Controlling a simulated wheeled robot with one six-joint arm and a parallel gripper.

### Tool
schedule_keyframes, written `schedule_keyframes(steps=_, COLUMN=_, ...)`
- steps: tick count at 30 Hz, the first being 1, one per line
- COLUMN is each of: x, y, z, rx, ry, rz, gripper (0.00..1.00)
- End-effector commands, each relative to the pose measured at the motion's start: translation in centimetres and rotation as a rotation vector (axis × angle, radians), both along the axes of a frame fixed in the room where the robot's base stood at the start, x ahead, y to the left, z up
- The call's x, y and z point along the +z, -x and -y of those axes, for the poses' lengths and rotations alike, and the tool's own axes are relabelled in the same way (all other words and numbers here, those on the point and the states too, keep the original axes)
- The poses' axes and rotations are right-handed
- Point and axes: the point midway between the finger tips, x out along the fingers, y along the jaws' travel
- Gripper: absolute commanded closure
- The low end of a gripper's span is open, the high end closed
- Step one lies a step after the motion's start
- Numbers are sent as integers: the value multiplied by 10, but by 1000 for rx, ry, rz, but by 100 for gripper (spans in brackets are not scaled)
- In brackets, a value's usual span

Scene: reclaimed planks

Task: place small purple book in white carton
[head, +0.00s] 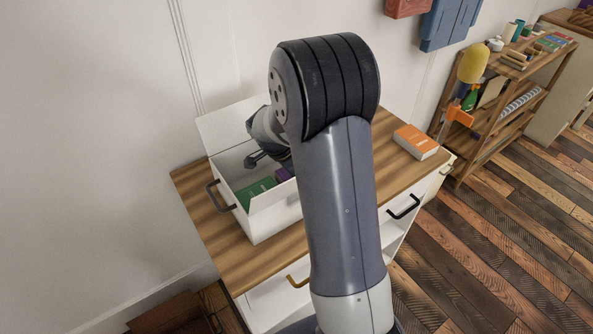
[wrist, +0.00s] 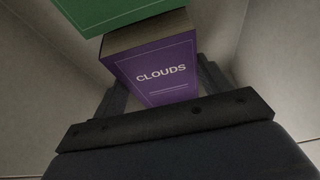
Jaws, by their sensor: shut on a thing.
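The small purple book (wrist: 160,72), with "CLOUDS" on its cover, is between the fingers of my gripper (wrist: 158,98) in the wrist view. My gripper is shut on it. In the head view a bit of the purple book (head: 284,174) shows inside the white carton (head: 277,219), beside a green book (head: 256,192). The green book also shows in the wrist view (wrist: 115,12), at the purple book's far end. The carton stands open on the wooden cabinet top, with a dark handle on its side. My arm hides the carton's right part and most of the gripper in the head view.
An orange book (head: 416,142) lies on the cabinet top (head: 285,250) to the right of my arm. A wooden shelf (head: 500,95) with several items stands at the right. The carton walls (wrist: 285,45) rise around the gripper.

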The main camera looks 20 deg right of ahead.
Motion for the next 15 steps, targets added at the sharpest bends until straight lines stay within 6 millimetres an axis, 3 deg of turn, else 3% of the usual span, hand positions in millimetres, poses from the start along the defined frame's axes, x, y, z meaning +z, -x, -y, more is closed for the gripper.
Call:
schedule_keyframes(steps=11, x=-7, y=0, z=0, rx=0, ry=0, rz=1, gripper=59)
schedule_keyframes(steps=12, x=-7, y=0, z=0, rx=0, ry=0, rz=1, gripper=26)
schedule_keyframes(steps=15, x=-6, y=0, z=0, rx=0, ry=0, rz=1, gripper=18)
